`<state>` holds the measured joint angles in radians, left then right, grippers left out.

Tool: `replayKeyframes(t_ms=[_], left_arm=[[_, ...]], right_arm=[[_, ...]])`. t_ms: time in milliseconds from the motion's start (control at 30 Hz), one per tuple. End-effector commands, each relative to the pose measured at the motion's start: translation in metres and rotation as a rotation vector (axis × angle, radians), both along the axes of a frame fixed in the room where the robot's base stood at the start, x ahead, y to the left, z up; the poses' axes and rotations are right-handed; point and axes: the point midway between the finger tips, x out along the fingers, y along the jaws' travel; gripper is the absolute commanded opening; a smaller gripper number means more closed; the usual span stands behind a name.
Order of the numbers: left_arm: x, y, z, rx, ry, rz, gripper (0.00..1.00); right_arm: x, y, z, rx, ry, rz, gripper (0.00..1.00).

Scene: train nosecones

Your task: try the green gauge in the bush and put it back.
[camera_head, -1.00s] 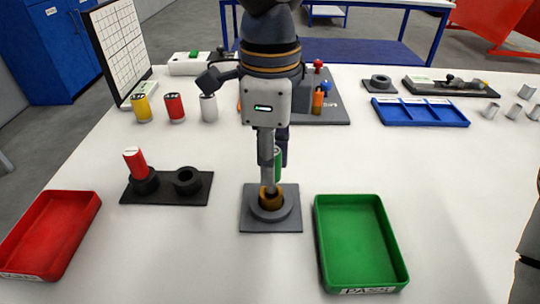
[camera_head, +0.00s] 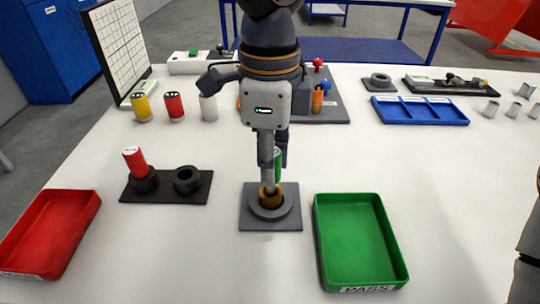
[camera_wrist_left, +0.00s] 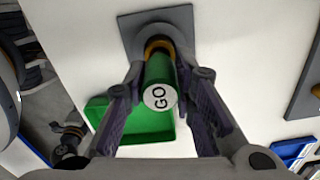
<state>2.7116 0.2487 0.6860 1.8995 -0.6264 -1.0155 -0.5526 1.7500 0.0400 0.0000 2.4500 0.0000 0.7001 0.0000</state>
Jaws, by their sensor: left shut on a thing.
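My left gripper (camera_head: 268,182) is shut on the green gauge (camera_head: 277,163) and points down over the bronze bush (camera_head: 278,194). In the left wrist view the green gauge (camera_wrist_left: 160,72) shows its white end marked GO between the two fingers (camera_wrist_left: 165,88). Its far end lines up with the bush (camera_wrist_left: 158,44); a finger hides the meeting point in the head view, so I cannot tell how deep it sits. The bush stands in a grey ring on a square plate (camera_head: 250,222). A black two-socket stand (camera_head: 160,197) holds a red gauge (camera_head: 134,161) on the left; its right socket (camera_head: 187,179) is empty.
A red tray (camera_head: 78,218) lies front left. A green PASS tray (camera_head: 384,232) lies close right of the plate. Yellow, red and grey cylinders (camera_head: 175,107) stand behind. A blue divided tray (camera_head: 420,112) is at the back right.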

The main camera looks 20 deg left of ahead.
Motion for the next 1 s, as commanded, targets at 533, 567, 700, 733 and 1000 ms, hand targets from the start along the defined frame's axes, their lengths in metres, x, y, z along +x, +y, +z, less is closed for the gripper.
replayKeyframes(t_ms=[533,567,700,733,1000], left_arm=[[-0.0001,0.0001,-0.0067,0.000,0.000,0.000,0.00],[-0.0001,0.0001,-0.0071,0.000,0.000,0.000,0.00],[-0.0001,0.0001,-0.0076,0.000,0.000,0.000,0.00],[-0.0001,0.0001,-0.0076,0.000,0.000,0.000,0.00],[0.0000,0.0000,-0.0074,0.000,0.000,0.000,0.00]], right_arm=[[0.0000,0.0000,0.0000,0.000,0.000,0.000,0.40],[0.0000,0.0000,0.0000,0.000,0.000,0.000,0.40],[0.0000,0.0000,0.0001,0.000,0.000,0.000,0.40],[0.0000,0.0000,0.0001,0.000,0.000,0.000,0.40],[0.0000,0.0000,0.0000,0.000,0.000,0.000,0.40]])
